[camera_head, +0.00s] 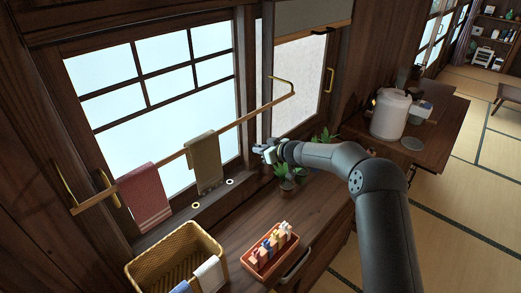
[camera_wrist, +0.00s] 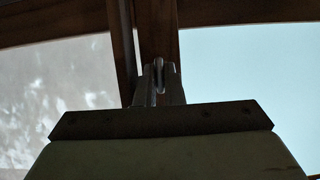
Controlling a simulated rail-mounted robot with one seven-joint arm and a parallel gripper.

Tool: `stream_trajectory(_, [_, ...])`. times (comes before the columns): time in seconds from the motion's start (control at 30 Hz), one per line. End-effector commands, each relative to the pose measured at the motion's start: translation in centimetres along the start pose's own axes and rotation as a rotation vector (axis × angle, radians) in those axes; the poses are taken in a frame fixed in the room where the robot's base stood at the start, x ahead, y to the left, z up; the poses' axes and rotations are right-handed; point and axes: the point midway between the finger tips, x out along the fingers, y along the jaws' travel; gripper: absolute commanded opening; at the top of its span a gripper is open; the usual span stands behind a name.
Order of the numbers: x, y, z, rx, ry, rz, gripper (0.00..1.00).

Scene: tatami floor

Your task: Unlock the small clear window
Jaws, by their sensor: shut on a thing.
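The clear window (camera_head: 155,85) with dark muntins fills the left of the head view. A frosted pane (camera_head: 297,85) stands to its right. My gripper (camera_head: 260,149) is at the dark frame post between them, low on the window. In the wrist view, the clear pane (camera_wrist: 240,75) is on the right and the frosted pane (camera_wrist: 70,85) on the left. My fingers (camera_wrist: 159,85) are shut on a small metal lock piece (camera_wrist: 159,74) at the post. Its exact position, locked or unlocked, cannot be told.
A wooden towel bar (camera_head: 240,119) with a red towel (camera_head: 146,196) and an olive towel (camera_head: 205,163) crosses in front of the window. Below are a wicker basket (camera_head: 136,272), a red box (camera_head: 255,265) of small items, and a potted plant (camera_head: 289,172) close under my gripper.

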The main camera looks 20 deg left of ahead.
Motion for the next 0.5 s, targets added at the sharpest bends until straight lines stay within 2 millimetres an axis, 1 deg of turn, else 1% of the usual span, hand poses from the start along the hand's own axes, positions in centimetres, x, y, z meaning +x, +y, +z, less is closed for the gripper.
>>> stream_trajectory(0.27, [-0.01, 0.02, -0.01, 0.003, 0.000, 0.000, 0.00])
stream_trajectory(0.3, [-0.02, 0.02, -0.01, 0.003, 0.001, 0.000, 0.11])
stream_trajectory(0.37, [-0.01, 0.02, -0.02, 0.003, 0.000, 0.001, 0.28])
stream_trajectory(0.4, [-0.02, 0.03, -0.02, 0.002, 0.000, 0.001, 0.30])
stream_trajectory(0.5, [-0.06, 0.12, -0.04, 0.002, 0.001, 0.003, 0.30])
